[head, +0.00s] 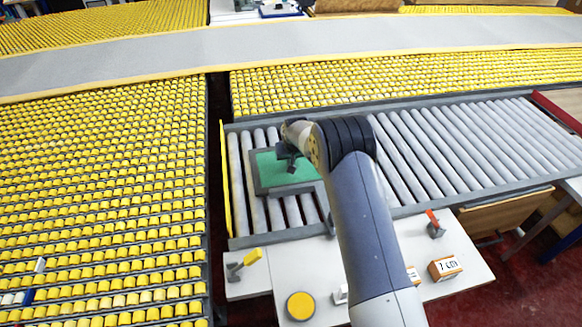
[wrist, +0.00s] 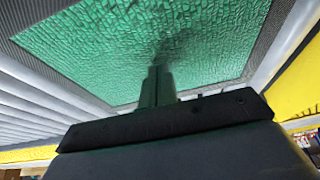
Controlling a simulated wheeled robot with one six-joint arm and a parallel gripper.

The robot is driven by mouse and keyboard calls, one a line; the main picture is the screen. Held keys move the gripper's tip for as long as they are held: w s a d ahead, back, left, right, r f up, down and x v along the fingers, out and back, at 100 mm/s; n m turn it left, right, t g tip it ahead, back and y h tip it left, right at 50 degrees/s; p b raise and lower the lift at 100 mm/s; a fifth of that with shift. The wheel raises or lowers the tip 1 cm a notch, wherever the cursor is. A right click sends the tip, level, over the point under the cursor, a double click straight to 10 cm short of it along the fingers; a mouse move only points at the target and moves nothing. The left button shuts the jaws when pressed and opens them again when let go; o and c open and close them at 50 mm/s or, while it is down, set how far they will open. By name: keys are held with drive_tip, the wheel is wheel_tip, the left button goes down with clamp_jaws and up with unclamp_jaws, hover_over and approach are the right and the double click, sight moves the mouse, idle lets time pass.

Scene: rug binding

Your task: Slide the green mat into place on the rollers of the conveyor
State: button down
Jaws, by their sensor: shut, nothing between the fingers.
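The green mat (head: 284,171), with a dark grey border, lies on the grey rollers of the conveyor (head: 442,147) near its left end. The mat fills the upper part of the wrist view (wrist: 140,45), its green face textured. My gripper (head: 291,163) is over the mat, its fingers shut with nothing between them. In the wrist view the closed fingers (wrist: 158,80) point at the mat's green face; I cannot tell whether they touch it. My arm hides the mat's right side and some of the rollers in the head view.
A yellow guard (head: 226,185) stands at the conveyor's left end. Yellow roller beds (head: 100,190) lie left and behind. Rollers to the right are clear.

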sight(302, 162)
drive_tip(key=shift+f, duration=0.15)
drive_tip(key=shift+w+d+f+b, duration=0.1)
drive_tip(key=shift+w+d+b, duration=0.1)
drive_tip(key=shift+d+b, duration=0.6)
drive_tip(key=shift+w+d, duration=0.15)
drive_tip(key=shift+d, duration=1.05)
